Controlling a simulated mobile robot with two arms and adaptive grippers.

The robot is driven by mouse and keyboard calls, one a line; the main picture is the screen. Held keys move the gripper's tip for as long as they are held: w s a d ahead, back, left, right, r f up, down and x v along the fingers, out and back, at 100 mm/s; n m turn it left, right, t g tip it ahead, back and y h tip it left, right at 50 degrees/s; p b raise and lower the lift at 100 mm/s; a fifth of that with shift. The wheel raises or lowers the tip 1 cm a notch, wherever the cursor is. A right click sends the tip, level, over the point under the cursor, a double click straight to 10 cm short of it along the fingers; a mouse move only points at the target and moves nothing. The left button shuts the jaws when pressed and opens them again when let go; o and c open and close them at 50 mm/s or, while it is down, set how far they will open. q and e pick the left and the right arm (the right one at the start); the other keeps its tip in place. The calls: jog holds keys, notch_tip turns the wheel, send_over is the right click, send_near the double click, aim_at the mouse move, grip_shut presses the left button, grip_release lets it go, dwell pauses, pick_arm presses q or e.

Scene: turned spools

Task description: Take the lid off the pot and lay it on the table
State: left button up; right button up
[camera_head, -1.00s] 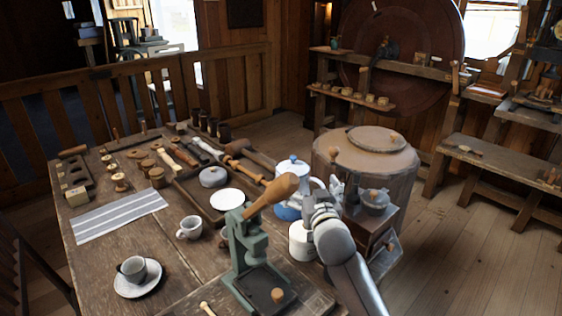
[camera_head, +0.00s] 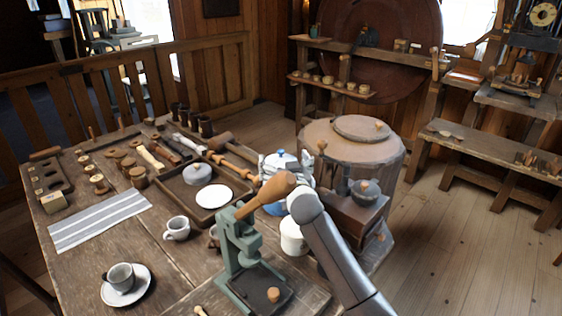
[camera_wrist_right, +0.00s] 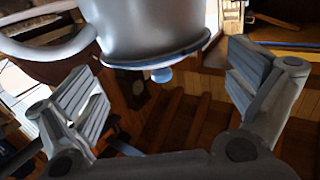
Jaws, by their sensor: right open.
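The white and blue pot (camera_head: 270,181) stands at the table's right side, partly behind the wooden lever of a green press. Its lid (camera_head: 281,160) is on it, with a small blue knob on top. My right gripper (camera_head: 285,172) is open at the lid, its fingers on either side, partly hidden by the lever. The right wrist view shows the pot (camera_wrist_right: 150,30) upside down, with the blue knob (camera_wrist_right: 162,75) in the gap between the open fingers of the gripper (camera_wrist_right: 165,88). The fingers look apart from the knob. My left gripper is out of view.
The green press (camera_head: 240,250) and a white canister (camera_head: 292,238) stand in front of the pot, a dark grinder (camera_head: 357,215) right of it. A tray (camera_head: 178,197), a mug (camera_head: 177,228) and a striped cloth (camera_head: 98,218) lie left. Bare table shows between cloth and saucer (camera_head: 132,296).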

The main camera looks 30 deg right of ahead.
aim_at(281, 157)
jog(key=shift+x, duration=1.75)
jog(key=c, duration=0.8)
